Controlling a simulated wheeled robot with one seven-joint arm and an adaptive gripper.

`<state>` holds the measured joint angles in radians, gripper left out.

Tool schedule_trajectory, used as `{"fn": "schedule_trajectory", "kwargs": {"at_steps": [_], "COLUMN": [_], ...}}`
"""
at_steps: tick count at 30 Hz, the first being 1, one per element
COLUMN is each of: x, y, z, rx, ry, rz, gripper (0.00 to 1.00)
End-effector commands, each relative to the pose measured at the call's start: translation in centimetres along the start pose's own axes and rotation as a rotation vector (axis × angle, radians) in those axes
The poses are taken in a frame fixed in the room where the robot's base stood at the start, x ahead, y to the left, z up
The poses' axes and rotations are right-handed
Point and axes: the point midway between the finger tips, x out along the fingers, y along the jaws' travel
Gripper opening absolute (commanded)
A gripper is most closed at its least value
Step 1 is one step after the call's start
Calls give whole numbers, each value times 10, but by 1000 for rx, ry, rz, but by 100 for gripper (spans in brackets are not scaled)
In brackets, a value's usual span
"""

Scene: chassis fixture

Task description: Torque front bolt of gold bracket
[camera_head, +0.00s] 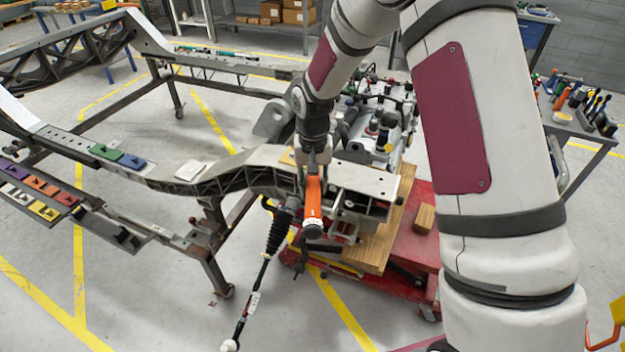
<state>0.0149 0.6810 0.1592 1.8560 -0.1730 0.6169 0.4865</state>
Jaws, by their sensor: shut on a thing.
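My gripper (318,157) is shut on the upper end of an orange power tool (313,190). The tool hangs nearly upright, with a white collar and a dark lower end, in front of the chassis rail's right end. The picture does not show whether its lower end touches anything. A yellow-gold bracket (44,210) sits on the lower rack at the left, well away from my gripper. A small tan piece (288,158) shows just behind the gripper, partly hidden; I cannot tell what it is. No front bolt can be made out on either.
The grey chassis frame (235,170) stands on legs. Green and blue brackets (120,155) lie on its rail. A black boot with a rod (268,265) hangs beside the tool. A red cart (425,262) bears a wooden block and an engine-like assembly. Floor in front is clear.

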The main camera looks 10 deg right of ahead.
Motion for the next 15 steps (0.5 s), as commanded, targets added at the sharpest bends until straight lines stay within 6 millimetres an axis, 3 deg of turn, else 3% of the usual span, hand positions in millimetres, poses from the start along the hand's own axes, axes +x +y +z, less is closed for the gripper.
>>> {"fn": "schedule_trajectory", "kwargs": {"at_steps": [15], "x": [33], "y": [0], "z": [-1], "rx": [0], "ry": [1], "rz": [0], "gripper": [0]}}
